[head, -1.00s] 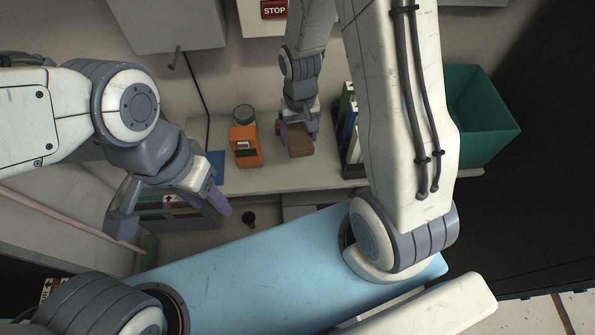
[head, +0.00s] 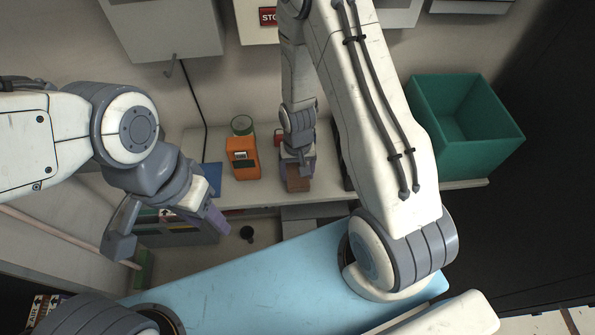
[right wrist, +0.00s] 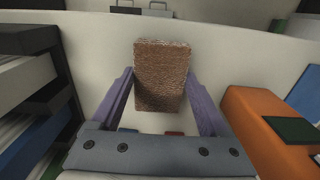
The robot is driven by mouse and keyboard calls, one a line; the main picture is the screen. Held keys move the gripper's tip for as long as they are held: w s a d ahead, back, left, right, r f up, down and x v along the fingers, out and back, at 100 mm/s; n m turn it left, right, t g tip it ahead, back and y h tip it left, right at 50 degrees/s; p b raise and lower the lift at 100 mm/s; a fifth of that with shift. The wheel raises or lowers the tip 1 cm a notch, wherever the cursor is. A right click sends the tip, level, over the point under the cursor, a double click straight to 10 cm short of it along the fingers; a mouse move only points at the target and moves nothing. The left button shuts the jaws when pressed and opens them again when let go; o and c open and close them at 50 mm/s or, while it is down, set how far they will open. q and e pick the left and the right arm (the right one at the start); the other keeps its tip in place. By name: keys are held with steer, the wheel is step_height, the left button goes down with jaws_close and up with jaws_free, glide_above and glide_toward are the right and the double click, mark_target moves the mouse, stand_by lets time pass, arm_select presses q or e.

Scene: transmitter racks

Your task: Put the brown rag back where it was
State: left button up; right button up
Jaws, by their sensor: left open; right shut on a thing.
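The brown rag (head: 297,184) is a small folded block at the front edge of the shelf, right of the orange device. My right gripper (head: 297,168) reaches down from above and is shut on the rag. In the right wrist view the rag (right wrist: 162,76) lies between the two purple fingers (right wrist: 162,100). I cannot tell whether the rag touches the shelf. My left gripper (head: 168,230) is open and empty, in front of the shelf at the left, well away from the rag.
The shelf (head: 265,187) also bears an orange device (head: 243,160), a green round container (head: 242,125) and a blue flat item (head: 211,176). A green bin (head: 465,125) stands at the right. Binders (right wrist: 35,95) stand on the rag's other side, largely hidden by my arm in the head view.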

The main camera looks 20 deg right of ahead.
mark_target(297, 175)
steer(key=shift+f, duration=0.1)
steer(key=shift+f, duration=0.1)
steer(key=o, duration=1.1)
steer(key=shift+c, duration=0.2)
step_height(297, 175, up, 12)
steer(key=s+a+r+n, duration=0.5)
steer(key=s+a+r, duration=0.1)
steer(key=s, duration=0.3)
steer(key=s+a+r+n+y, duration=0.1)
steer(key=s+a+r+n, duration=0.4)
steer(key=s+a+r, duration=0.1)
steer(key=s+r, duration=0.1)
steer(key=s, duration=0.1)
steer(key=shift+s+a+n+b, duration=0.15)
steer(key=shift+s+n+b, duration=0.15)
steer(key=shift+s+b, duration=0.05)
